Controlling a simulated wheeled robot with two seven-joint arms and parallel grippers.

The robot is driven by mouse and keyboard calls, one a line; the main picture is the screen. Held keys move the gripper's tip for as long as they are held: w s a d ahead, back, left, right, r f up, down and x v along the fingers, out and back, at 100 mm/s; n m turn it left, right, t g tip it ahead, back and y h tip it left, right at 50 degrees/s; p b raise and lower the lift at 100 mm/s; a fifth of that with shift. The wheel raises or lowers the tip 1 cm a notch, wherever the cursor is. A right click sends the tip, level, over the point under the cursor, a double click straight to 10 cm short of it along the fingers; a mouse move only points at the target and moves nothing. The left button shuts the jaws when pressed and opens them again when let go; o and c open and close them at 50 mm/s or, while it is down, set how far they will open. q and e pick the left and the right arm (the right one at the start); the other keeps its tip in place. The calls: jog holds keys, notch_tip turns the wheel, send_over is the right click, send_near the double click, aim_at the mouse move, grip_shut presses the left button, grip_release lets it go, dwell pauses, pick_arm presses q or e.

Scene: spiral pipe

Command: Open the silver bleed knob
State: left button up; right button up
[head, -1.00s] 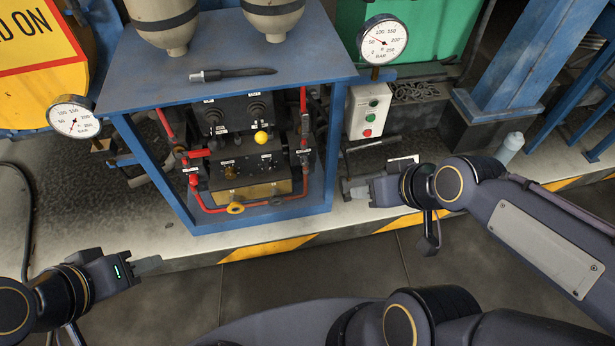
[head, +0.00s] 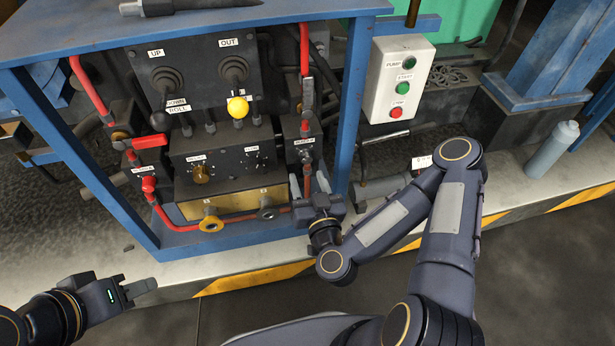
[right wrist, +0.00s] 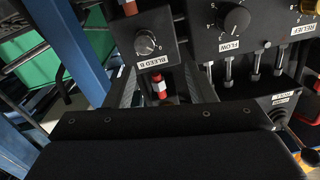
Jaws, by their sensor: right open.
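The silver bleed knob (head: 305,154) sits on a small dark block at the right side of the control panel. In the right wrist view the silver knob (right wrist: 145,42) is large and clear, on a black box with a "BLEED B" label. My right gripper (head: 309,184) is open and empty, just below the knob in the head view, fingers pointing at the panel. In the right wrist view its fingers (right wrist: 163,92) flank a red-banded fitting below the label, not touching the knob. My left gripper (head: 140,290) hangs at lower left, away from the panel; its jaw opening is unclear.
The blue frame post (head: 350,110) stands just right of my right gripper. Red pipes (head: 304,50) run beside the knob block. The flow dial (right wrist: 236,20), yellow-ball lever (head: 238,107) and brass block (head: 235,203) are close by. A pump button box (head: 399,80) is farther right.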

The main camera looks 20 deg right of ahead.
aim_at(307, 160)
jog(key=shift+m+h, duration=0.7)
jog(key=shift+h, duration=0.1)
jog(key=w, duration=0.2)
jog(key=w+d+f+b, duration=0.1)
jog(key=w, duration=0.4)
jog(key=shift+w+d+f+b, duration=0.15)
jog(key=shift+d+b, duration=0.15)
jog(key=shift+d, duration=0.05)
pick_arm(q)
notch_tip(307, 160, down, 2)
jog(key=shift+f, duration=0.15)
pick_arm(e)
jog(key=c, duration=1)
